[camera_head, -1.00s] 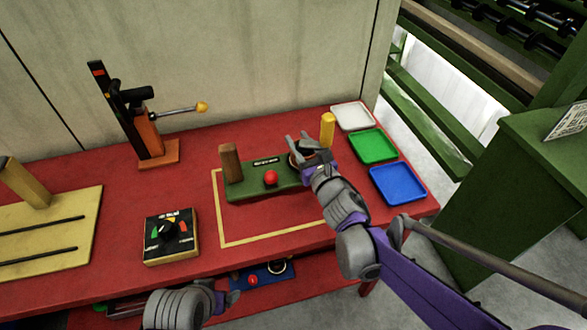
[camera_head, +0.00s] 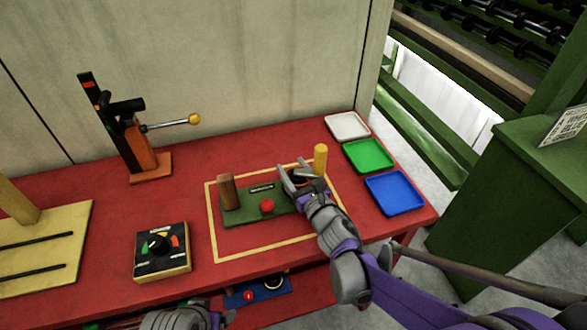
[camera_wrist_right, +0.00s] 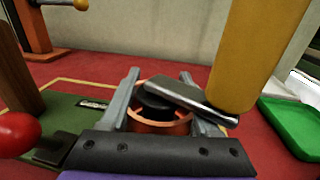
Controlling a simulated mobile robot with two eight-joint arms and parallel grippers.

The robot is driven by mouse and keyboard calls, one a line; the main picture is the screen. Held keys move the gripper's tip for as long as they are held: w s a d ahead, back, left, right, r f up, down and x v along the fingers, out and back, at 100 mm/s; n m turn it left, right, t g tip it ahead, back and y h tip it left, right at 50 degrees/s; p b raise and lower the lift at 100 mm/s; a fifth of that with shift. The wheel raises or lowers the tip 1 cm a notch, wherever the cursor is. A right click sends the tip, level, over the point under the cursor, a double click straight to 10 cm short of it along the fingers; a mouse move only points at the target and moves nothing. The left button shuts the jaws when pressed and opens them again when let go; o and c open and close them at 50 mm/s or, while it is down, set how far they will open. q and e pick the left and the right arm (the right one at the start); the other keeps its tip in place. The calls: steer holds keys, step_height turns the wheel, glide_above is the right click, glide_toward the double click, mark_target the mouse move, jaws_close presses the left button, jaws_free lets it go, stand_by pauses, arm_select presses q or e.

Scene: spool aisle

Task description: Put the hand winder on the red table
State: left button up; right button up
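The hand winder (camera_head: 243,213) has a green base, brown post, red knob and a yellow crank handle (camera_head: 320,160). It appears to rest on the red table (camera_head: 198,165), inside a yellow outline; the contact underneath is hidden. My right gripper (camera_head: 294,167) is at the winder's right end. In the right wrist view my right gripper's fingers (camera_wrist_right: 160,74) lie against both sides of the winder's orange ring (camera_wrist_right: 172,127), under the metal crank arm. My left gripper (camera_head: 218,318) is at the bottom edge of the head view, largely cut off.
An orange-based lever stand (camera_head: 150,165), a dial box (camera_head: 162,250) and a yellow slotted board (camera_head: 60,225) stand on the left. White (camera_head: 346,126), green (camera_head: 368,155) and blue (camera_head: 394,193) trays line the right edge. A blue panel (camera_head: 260,290) lies below on a lower level.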

stand_by(0.3)
steer(key=v, duration=1.2)
steer(key=shift+p, duration=0.3)
